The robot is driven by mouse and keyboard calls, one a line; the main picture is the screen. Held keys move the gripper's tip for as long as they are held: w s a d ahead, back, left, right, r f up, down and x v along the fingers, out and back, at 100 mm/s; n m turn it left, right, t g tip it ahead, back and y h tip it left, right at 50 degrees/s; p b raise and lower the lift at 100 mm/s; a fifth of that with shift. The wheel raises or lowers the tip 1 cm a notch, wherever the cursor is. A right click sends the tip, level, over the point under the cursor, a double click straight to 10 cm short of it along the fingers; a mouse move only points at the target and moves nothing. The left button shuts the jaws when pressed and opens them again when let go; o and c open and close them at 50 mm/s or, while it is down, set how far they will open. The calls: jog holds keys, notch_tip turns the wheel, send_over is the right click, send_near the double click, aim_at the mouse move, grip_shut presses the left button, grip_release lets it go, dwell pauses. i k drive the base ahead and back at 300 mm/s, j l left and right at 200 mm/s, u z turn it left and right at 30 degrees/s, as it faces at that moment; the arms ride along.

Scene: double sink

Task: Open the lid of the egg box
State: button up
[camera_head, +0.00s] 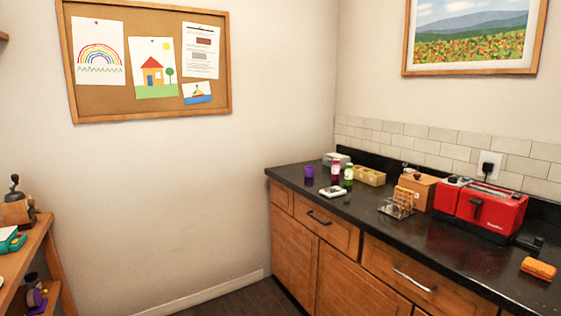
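No thing in the head view can be told for certain as the egg box. A long tan box (369,176) on the dark counter (345,215) shows darker spots on top and could be it. It stands toward the back, near the tiled wall. A pale grey box (337,158) sits at the counter's far corner, partly hidden by bottles, and its kind is unclear. A small orange block (538,268) lies at the right; it is too small to tell what it is. My gripper is not in view.
A red toaster (483,207), a brown box (416,190), a wire rack (398,205), bottles (342,173), a purple cup (309,171) and a small white device (333,192) stand on the counter. A wooden shelf (30,250) is at left. The floor between is clear.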

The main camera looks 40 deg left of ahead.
aim_at(342, 159)
jog(key=u, duration=1.4)
jog(key=i+j+u, duration=0.55)
jog(key=i, duration=0.25)
jog(key=i+j+u, duration=0.25)
jog(key=i, duration=0.15)
jog(key=i+u, duration=0.25)
jog(key=i, duration=0.15)
jog(key=i+z, duration=0.3)
jog(key=i+j+z, duration=0.25)
jog(key=i, duration=0.25)
jog(key=i+z, duration=0.3)
jog(key=i+j+z, duration=0.15)
jog(key=i+z, duration=0.25)
jog(key=i+j+z, duration=0.25)
jog(key=z, duration=0.2)
jog(key=i+j+z, duration=0.8)
jog(key=k+j, duration=0.05)
jog(key=k, duration=0.05)
